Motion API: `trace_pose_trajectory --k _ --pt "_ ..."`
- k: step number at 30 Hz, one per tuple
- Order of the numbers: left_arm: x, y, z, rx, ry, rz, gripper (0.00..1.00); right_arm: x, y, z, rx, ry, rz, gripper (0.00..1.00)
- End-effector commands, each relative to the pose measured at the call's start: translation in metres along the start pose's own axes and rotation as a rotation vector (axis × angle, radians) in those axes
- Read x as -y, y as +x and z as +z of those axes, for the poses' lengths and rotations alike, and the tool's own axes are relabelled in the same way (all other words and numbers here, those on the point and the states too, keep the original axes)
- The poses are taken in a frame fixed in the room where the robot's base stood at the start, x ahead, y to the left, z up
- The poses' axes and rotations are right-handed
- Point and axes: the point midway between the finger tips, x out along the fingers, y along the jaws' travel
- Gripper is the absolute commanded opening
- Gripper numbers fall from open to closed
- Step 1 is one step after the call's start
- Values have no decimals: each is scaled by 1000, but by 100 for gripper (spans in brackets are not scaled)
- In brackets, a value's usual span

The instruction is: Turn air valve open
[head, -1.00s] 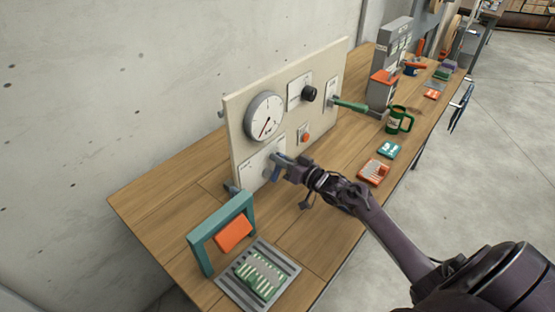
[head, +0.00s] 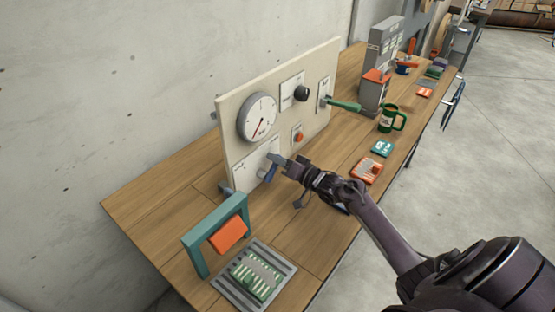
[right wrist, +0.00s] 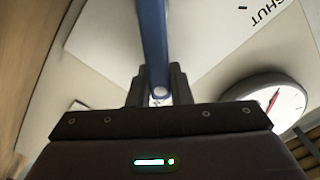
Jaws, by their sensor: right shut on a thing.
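The air valve has a blue lever (head: 271,172) on a pale plate at the lower part of the upright panel (head: 232,152). My right gripper (head: 283,162) is at the lever, in front of the panel. In the right wrist view the blue lever (right wrist: 153,40) runs up from between the two fingers (right wrist: 157,84), which are shut on it. The plate behind carries lettering that reads "SHUT" (right wrist: 268,8). The fingers hide part of the lever. My left gripper is out of view.
The panel also bears a round gauge (head: 257,118), a black knob (head: 301,93), an orange button (head: 298,137) and a green handle (head: 344,106). A teal frame (head: 197,247) and a grey tray (head: 286,269) stand in front. A green mug (head: 388,119) stands to the right.

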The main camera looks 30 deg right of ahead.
Motion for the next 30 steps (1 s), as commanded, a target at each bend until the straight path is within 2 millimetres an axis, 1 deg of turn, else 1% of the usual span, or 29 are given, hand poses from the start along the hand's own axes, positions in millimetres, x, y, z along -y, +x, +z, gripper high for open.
trace_pose_trajectory --k 1,2,6,14,17,20,27,30 --pt "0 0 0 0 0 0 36 0 0 1 1 6 1 0" --pt "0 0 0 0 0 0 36 0 0 1 1 6 1 22" --pt "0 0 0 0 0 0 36 0 0 1 1 4 1 40" --pt "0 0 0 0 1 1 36 0 -1 0 0 2 1 40" --pt "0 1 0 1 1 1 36 -2 -6 1 1 2 2 40" --pt "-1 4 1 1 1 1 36 -2 -18 2 2 2 3 40" --pt "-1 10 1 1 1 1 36 -2 -58 2 2 2 2 40" --pt "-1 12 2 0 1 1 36 -2 -70 2 1 2 2 40"
